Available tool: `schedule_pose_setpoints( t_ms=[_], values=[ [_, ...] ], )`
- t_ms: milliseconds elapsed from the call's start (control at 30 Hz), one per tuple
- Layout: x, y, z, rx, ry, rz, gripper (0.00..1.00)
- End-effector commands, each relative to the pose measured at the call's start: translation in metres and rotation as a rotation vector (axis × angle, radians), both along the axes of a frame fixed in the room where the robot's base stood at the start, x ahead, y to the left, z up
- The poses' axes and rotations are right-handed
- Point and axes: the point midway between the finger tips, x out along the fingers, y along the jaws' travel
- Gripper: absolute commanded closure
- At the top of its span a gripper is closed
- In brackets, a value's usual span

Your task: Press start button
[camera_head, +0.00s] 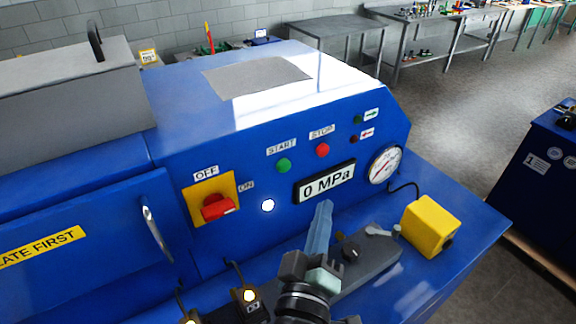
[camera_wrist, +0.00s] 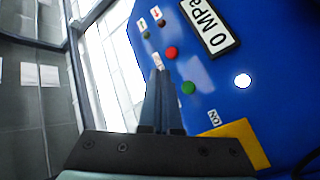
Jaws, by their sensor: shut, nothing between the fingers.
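The green start button (camera_head: 283,165) sits under a START label on the sloped blue control panel. In the wrist view it (camera_wrist: 188,88) lies just right of my fingertips. The red stop button (camera_head: 322,150) is to its right under a STOP label, and in the wrist view it (camera_wrist: 171,53) is just beyond the tips. My gripper (camera_head: 325,205) is shut and empty, its tips in front of the panel's lower part, just below the pressure display. It also shows in the wrist view (camera_wrist: 163,78). The tips appear apart from both buttons; exact depth is unclear.
The display (camera_head: 325,183) reads 0 MPa. A red rotary switch (camera_head: 217,207) on a yellow plate is at left, near a bright white lamp (camera_head: 268,205). A gauge (camera_head: 384,164) is at right. A yellow box (camera_head: 431,226) and a grey device (camera_head: 365,255) occupy the ledge.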

Motion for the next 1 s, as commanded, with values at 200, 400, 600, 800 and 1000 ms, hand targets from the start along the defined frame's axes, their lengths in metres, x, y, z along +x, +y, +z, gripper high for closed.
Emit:
schedule_pose_setpoints(
  t_ms=[200, 400, 600, 800, 1000],
  values=[
    [0.016, 0.013, -0.001, 0.002, -0.004, 0.004, 1.00],
    [0.040, 0.030, -0.001, 0.002, -0.003, 0.003, 1.00],
    [0.059, 0.044, -0.002, 0.002, -0.002, 0.002, 1.00],
    [0.069, 0.050, 0.000, 0.002, -0.001, 0.001, 1.00],
    [0.070, 0.052, 0.000, 0.001, -0.001, 0.001, 1.00]
  ],
)
